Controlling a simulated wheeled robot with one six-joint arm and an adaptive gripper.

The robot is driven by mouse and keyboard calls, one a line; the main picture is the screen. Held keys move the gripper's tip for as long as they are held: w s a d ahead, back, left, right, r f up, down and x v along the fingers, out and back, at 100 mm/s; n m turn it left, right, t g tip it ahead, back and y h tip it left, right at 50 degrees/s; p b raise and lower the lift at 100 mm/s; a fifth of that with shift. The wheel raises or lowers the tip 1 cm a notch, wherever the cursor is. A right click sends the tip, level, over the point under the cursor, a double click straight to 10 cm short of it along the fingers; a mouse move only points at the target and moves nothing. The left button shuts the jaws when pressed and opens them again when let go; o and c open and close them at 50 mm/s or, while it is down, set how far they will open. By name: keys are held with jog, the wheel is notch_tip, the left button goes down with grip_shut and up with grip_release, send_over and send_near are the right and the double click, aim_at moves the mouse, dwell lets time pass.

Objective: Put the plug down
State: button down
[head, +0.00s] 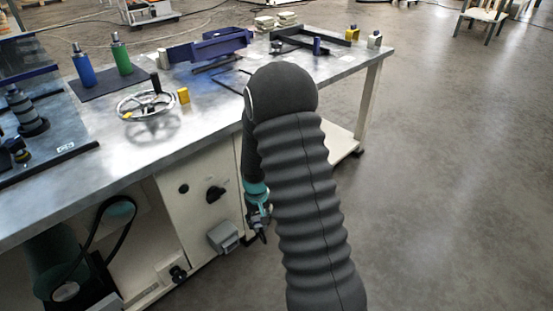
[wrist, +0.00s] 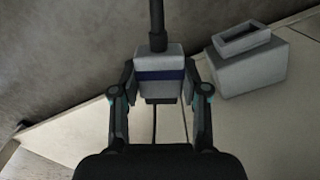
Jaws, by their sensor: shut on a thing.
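In the wrist view the plug (wrist: 159,60) is a light grey block with a dark blue band, and a dark cable runs from its top end. My gripper (wrist: 160,88) is shut on it, one finger on each side. In the head view my gripper (head: 260,217) hangs low beside the front of the workbench, mostly behind my arm; the plug is too small there to make out clearly. A grey socket box (head: 223,237) sits on the bench's front panel, left of my gripper. It also shows in the wrist view (wrist: 245,75), right of the plug and apart from it.
The workbench (head: 120,185) carries a handwheel (head: 146,104), a blue bottle (head: 84,70), a green bottle (head: 121,58) and a blue bracket (head: 208,46). A black knob (head: 215,194) juts from the front panel. The floor (head: 450,180) to the right is clear.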

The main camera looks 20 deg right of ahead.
jog(key=w+d+f+n, duration=0.1)
jog(key=w+d+n, duration=0.3)
jog(key=d+n, duration=0.4)
jog(key=w+d+f+n+b, duration=0.1)
jog(key=w+d+n, duration=0.3)
jog(key=d+n, duration=0.35)
jog(key=w+d+f+n, duration=0.2)
jog(key=w+d+n, duration=0.3)
jog(key=d+n, duration=0.35)
jog(key=shift+m, duration=0.5)
jog(key=w+a+f, duration=0.1)
jog(key=w+f, duration=0.1)
jog(key=w, duration=0.1)
jog(key=w+a+f+b, duration=0.1)
jog(key=w+a+f, duration=0.1)
jog(key=w, duration=0.1)
jog(key=w+a+f, duration=0.2)
jog(key=w, duration=0.1)
jog(key=shift+f, duration=0.15)
jog(key=shift+f+b, duration=0.45)
jog(key=shift+f, duration=1.5)
